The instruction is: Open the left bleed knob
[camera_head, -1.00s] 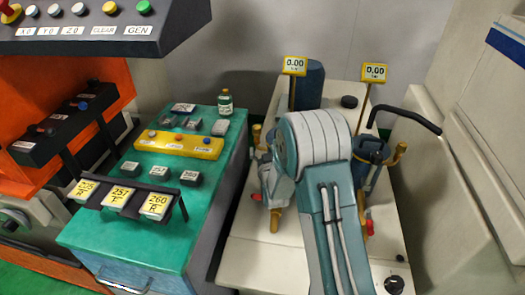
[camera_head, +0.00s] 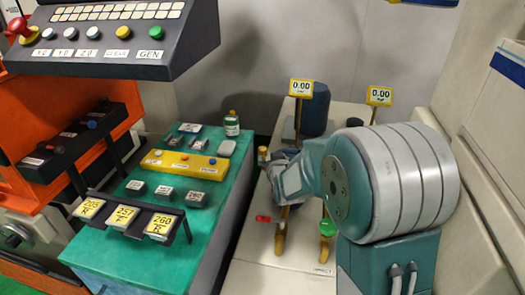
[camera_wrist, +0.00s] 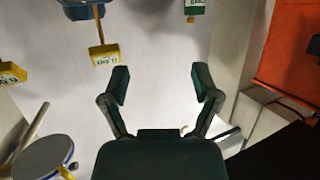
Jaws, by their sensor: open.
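In the head view a small red knob (camera_head: 263,218) and a green knob (camera_head: 328,228) show low on the pale cabinet (camera_head: 265,262), beside yellow levers. I cannot tell for sure which is the left bleed knob. My arm covers much of the cabinet top, and my fingertips are not clear there. In the wrist view my gripper (camera_wrist: 162,85) is open and empty, its two dark fingers apart above a plain pale surface. A yellow 0.00 display (camera_wrist: 104,55) appears upside down left of the fingers, apart from them.
Two yellow 0.00 displays, left (camera_head: 301,88) and right (camera_head: 379,96), stand on posts near a dark blue cylinder (camera_head: 315,110). A green bench (camera_head: 105,257) with labelled blocks and a small bottle (camera_head: 231,124) is to the left. A pale wall panel bounds the right.

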